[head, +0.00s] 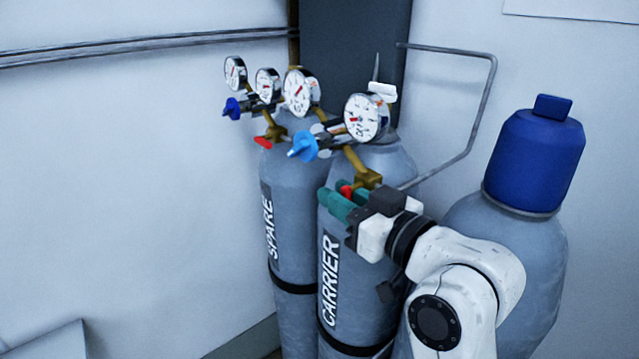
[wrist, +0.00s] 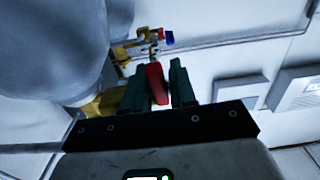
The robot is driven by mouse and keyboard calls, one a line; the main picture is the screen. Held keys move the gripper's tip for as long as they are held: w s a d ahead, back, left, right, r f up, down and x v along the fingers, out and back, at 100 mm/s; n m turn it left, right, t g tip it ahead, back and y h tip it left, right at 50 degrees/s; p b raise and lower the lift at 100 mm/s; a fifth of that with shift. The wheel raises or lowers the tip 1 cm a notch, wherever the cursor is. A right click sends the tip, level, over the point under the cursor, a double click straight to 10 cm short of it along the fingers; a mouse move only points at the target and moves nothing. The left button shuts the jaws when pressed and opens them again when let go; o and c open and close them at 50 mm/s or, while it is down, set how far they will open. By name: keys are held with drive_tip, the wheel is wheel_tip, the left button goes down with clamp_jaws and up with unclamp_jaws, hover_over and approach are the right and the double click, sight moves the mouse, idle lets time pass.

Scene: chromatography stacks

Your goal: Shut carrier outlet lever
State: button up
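The grey cylinder marked CARRIER (head: 330,275) stands upright, with gauges, a blue knob (head: 303,147) and brass fittings (head: 367,179) on top. A red lever (head: 346,191) shows at its brass fitting, partly hidden by my gripper (head: 338,203). In the wrist view the red lever (wrist: 157,83) lies between the two green fingers of my gripper (wrist: 157,82). The fingers are apart, with a narrow gap visible on the right side of the lever. Whether the left finger touches it I cannot tell. The brass fitting (wrist: 105,103) is partly hidden behind the left finger.
The SPARE cylinder (head: 282,225) stands close on the left, with its own gauges, blue knob (head: 232,108) and red lever (head: 263,142). A blue-capped cylinder (head: 540,155) stands at the right, near my arm. A pipe (head: 490,100) runs along the wall. Room is free at the left.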

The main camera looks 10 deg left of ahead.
drive_tip(key=shift+w+a, duration=0.15)
clamp_jaws()
drive_tip(key=shift+b, duration=0.3)
